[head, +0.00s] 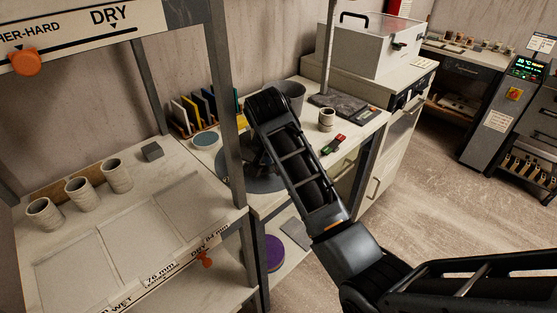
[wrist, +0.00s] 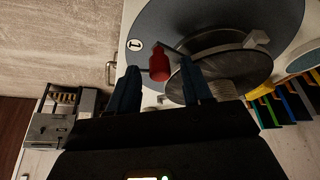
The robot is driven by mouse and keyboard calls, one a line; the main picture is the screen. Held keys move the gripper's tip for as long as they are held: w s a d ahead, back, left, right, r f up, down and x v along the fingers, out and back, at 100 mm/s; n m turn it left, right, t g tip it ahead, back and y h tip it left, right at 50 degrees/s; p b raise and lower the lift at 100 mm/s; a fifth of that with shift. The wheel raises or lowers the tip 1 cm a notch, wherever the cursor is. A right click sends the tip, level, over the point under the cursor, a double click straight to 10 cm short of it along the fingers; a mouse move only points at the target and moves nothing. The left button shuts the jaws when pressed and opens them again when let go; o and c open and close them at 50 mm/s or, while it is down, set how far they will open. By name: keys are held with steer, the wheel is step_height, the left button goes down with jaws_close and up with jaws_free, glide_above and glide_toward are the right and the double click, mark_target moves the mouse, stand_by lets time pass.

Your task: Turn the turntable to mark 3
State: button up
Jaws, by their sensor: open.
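The turntable is a round grey plate (wrist: 155,22) with a darker raised disc (wrist: 235,68) on it in the wrist view. A round white label reading 1 (wrist: 135,45) is on the grey plate. I cannot read a mark 3.
A rack of coloured tiles (head: 187,118) and a bluish bowl (head: 204,140) stand left of the turntable. A grey post (head: 225,120) rises close in front. A small cup (head: 327,119) and a red-green item (head: 334,145) are to the right.

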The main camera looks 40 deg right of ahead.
steer(key=v, duration=0.7)
steer(key=shift+a+r+b, duration=0.15)
steer(key=shift+r+b, duration=0.2)
steer(key=shift+b, duration=0.05)
steer(key=shift+s, duration=0.1)
